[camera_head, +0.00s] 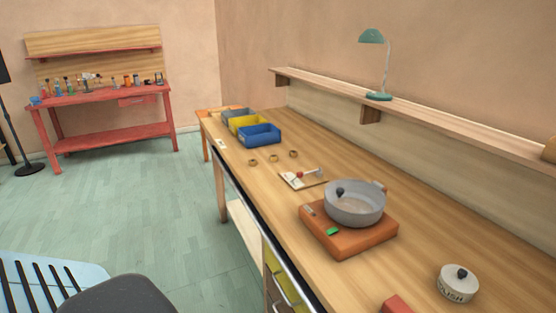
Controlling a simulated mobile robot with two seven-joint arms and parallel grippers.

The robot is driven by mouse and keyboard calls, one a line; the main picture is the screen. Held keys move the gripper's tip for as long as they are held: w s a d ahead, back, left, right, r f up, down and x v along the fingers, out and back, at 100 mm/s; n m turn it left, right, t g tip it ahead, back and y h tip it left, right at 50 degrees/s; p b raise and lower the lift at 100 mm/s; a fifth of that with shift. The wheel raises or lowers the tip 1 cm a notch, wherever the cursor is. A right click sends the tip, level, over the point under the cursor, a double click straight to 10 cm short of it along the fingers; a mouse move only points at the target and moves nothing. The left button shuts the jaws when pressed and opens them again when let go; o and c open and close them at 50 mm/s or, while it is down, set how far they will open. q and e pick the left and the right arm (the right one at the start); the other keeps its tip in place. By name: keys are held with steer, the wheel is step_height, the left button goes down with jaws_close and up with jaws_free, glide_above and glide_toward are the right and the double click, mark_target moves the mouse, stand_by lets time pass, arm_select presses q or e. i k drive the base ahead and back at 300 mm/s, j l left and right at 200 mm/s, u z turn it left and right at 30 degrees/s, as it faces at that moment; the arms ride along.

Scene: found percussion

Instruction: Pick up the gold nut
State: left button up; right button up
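Several small items lie on the wooden workbench (240,181), among them three small gold-brown ring-shaped pieces that look like nuts: a left one (253,162), a middle one (274,159) and a right one (293,154). They lie apart in a loose row in front of the blue bin. At this size I cannot tell how their colours differ. Neither of my grippers is in view.
Blue (260,136), yellow and grey bins stand behind the nuts. Nearer are a small white board (291,181), a grey pan (355,206) on an orange-brown block (347,244) and a lidded white pot (457,287). A red bench (105,98) stands far left; green floor lies between.

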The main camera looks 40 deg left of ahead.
mark_target(253, 162)
steer(key=i+j+z, duration=0.1)
steer(key=j+z, duration=0.3)
steer(key=j, duration=0.5)
steer(key=j+z, duration=0.2)
steer(key=j, duration=0.7)
steer(key=j+z, duration=0.2)
steer(key=j, duration=0.7)
steer(key=k+j, duration=0.1)
steer(key=j, duration=1.75)
steer(key=k+j, duration=0.15)
steer(key=j, duration=0.8)
steer(key=i+z, duration=0.05)
